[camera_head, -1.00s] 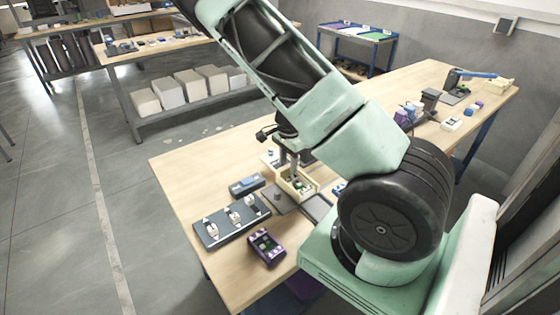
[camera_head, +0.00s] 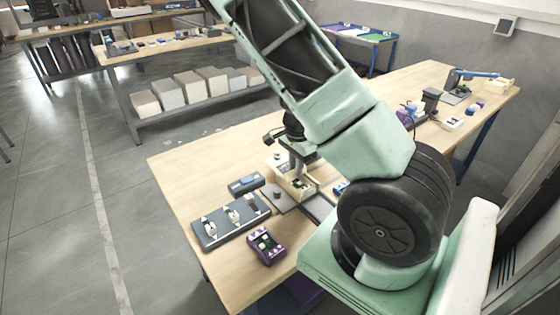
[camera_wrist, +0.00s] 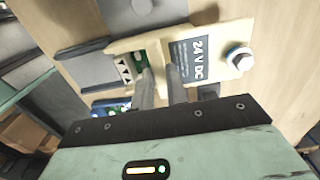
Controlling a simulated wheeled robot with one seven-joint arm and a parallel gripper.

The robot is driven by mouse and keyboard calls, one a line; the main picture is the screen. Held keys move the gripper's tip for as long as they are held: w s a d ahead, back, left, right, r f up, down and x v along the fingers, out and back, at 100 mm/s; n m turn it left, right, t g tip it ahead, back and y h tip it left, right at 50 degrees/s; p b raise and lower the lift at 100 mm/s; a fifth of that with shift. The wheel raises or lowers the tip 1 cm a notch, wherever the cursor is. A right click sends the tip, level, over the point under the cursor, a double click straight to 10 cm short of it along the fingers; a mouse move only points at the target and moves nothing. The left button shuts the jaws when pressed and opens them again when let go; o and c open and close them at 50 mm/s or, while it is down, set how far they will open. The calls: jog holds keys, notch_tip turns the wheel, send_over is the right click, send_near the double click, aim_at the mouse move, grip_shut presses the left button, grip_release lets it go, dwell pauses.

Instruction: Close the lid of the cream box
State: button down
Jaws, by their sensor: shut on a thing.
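The cream box (camera_head: 302,191) stands on the near wooden bench, partly hidden by my gripper (camera_head: 298,178). In the wrist view the box shows its open inside with a green board (camera_wrist: 140,62) on the left. On the right is its cream lid (camera_wrist: 212,38) with a grey "24 V DC" label. My gripper (camera_wrist: 158,74) reaches down at the box, one finger over the open part and the other at the label side. The fingers are shut on the lid's edge, though the exact contact is hard to see.
A white and blue round knob (camera_wrist: 238,57) sits at the lid's right. A dark panel with several switches (camera_head: 231,222), a purple device (camera_head: 265,246) and a small grey-blue box (camera_head: 246,184) lie close by. The bench is clear to the back left.

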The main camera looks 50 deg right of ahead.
jog(key=shift+s+a+b, duration=0.25)
jog(key=shift+s+b, duration=0.25)
jog(key=shift+s, duration=0.45)
jog(key=shift+s+a+b, duration=0.2)
jog(key=shift+s+b, duration=0.25)
jog(key=shift+s, duration=0.45)
jog(key=shift+s+a+b, duration=0.25)
jog(key=shift+s+b, duration=0.25)
jog(key=shift+s, duration=0.45)
jog(key=c, duration=1.5)
grip_release()
jog(key=shift+o, duration=0.2)
notch_tip(320, 180, up, 6)
jog(key=p, duration=0.5)
jog(key=shift+p, duration=0.3)
jog(key=shift+w, duration=0.1)
